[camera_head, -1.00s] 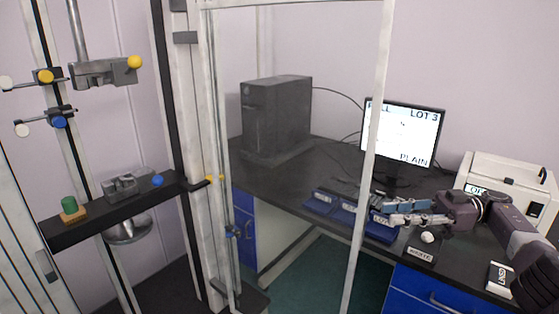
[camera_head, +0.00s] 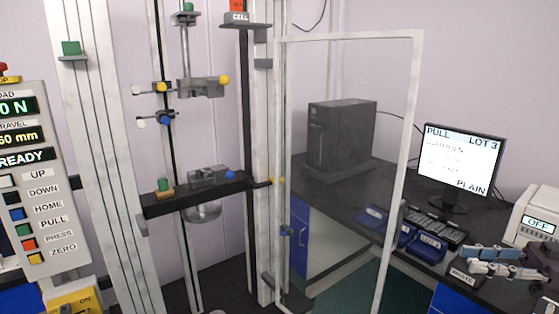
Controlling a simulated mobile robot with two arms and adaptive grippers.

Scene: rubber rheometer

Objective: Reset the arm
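My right gripper (camera_head: 470,259) is at the lower right, over the desk beside the label reading WASTE. Its two fingers point left with a narrow gap between them, and nothing shows in the gap. Part of my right arm is cut off by the right edge. My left gripper is not in view.
A tall test frame with a dark crossbar (camera_head: 225,191) and a clear framed door (camera_head: 345,170) stands at centre. A control panel (camera_head: 38,180) is at left. Blue trays (camera_head: 428,245), a monitor (camera_head: 463,162) and a white OFF machine (camera_head: 538,215) are on the desk.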

